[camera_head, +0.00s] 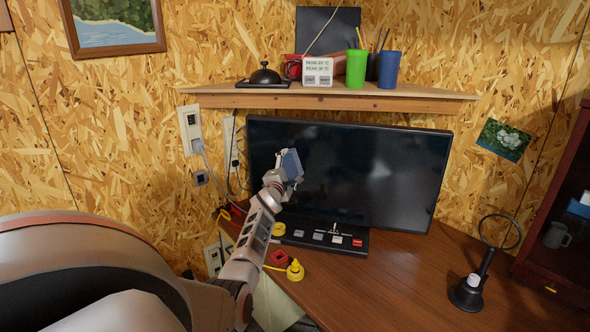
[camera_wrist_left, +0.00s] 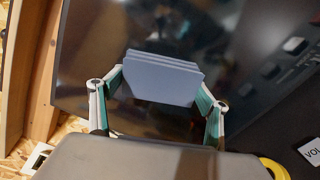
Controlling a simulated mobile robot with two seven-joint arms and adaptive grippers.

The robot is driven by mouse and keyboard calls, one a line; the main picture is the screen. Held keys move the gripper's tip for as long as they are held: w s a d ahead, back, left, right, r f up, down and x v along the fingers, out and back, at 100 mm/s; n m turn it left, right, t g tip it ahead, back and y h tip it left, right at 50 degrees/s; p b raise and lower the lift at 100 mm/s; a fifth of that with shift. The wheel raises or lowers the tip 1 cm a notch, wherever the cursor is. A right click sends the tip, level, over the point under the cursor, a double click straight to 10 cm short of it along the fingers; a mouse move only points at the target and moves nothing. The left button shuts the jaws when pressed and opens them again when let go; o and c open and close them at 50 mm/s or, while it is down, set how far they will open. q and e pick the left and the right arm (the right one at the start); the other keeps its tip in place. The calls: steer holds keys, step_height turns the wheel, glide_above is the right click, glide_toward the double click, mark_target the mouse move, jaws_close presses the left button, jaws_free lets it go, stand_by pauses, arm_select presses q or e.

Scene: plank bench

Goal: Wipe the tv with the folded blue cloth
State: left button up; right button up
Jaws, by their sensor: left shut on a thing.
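The tv (camera_head: 385,175) stands on the desk below the shelf, its dark screen facing me. My left gripper (camera_head: 284,174) is in front of the left part of the screen, shut on the folded blue cloth (camera_head: 292,163). In the left wrist view the cloth (camera_wrist_left: 160,82) shows as a stack of blue-grey layers between the two fingers of the gripper (camera_wrist_left: 160,92). The dark screen (camera_wrist_left: 95,55) lies behind it. I cannot tell whether the cloth touches the screen. My right gripper is in neither view.
A black control panel (camera_head: 319,236) with buttons sits on the desk (camera_head: 400,285) below the tv. A yellow thing (camera_head: 295,270) and a red thing (camera_head: 280,258) lie by the left edge. A black ring stand (camera_head: 468,293) stands at right. The shelf (camera_head: 330,101) juts out above.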

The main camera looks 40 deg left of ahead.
arm_select(q)
steer(key=shift+s+a, duration=0.2)
steer(key=shift+a, duration=0.15)
steer(key=shift+s+d, duration=0.35)
steer(key=shift+s, duration=0.1)
steer(key=shift+v, duration=2.45)
steer(key=shift+v, duration=1.5)
steer(key=shift+a, duration=0.1)
